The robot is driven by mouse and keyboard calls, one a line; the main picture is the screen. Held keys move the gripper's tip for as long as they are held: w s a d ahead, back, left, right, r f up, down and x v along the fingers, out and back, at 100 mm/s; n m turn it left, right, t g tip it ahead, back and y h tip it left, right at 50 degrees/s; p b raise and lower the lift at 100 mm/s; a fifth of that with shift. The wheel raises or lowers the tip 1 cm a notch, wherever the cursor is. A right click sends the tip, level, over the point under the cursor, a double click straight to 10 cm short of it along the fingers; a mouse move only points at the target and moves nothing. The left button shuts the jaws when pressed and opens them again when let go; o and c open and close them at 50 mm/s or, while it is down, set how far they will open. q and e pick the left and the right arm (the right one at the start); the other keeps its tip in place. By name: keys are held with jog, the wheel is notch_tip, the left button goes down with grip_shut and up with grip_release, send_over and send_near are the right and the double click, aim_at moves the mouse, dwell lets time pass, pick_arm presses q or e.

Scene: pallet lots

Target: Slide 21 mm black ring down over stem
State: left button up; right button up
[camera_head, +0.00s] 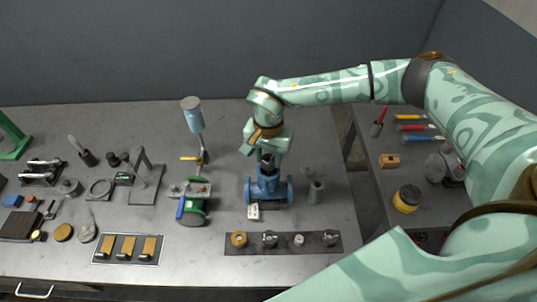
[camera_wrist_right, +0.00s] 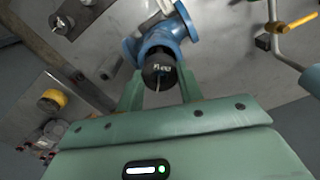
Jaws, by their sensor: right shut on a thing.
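The blue valve body (camera_head: 262,190) stands upright on the bench, with flanges at both sides. It also shows in the right wrist view (camera_wrist_right: 165,38). My right gripper (camera_head: 267,157) is directly above the valve, pointing down. In the right wrist view my right gripper (camera_wrist_right: 160,78) has one finger on each side of the black ring (camera_wrist_right: 156,65), which carries pale lettering. The gripper is shut on the ring. A thin light stem (camera_wrist_right: 158,86) shows at the ring's middle. The ring overlaps the valve top; whether they touch is unclear. My left gripper is not in view.
A dark strip (camera_head: 262,250) with several small parts lies in front of the valve. A green valve (camera_head: 194,212) with a blue handle stands to the left, a grey cylinder (camera_head: 316,192) close on the right. A white tag (camera_head: 253,211) sits at the valve's foot.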

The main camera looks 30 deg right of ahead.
jog(key=shift+f+b, duration=0.55)
jog(key=shift+f, duration=0.5)
jog(key=o, duration=1.5)
jog(key=shift+c, duration=0.2)
jog(key=shift+r, duration=0.1)
notch_tip(320, 180, up, 7)
jog(key=p, duration=0.6)
jog(key=shift+s, duration=0.1)
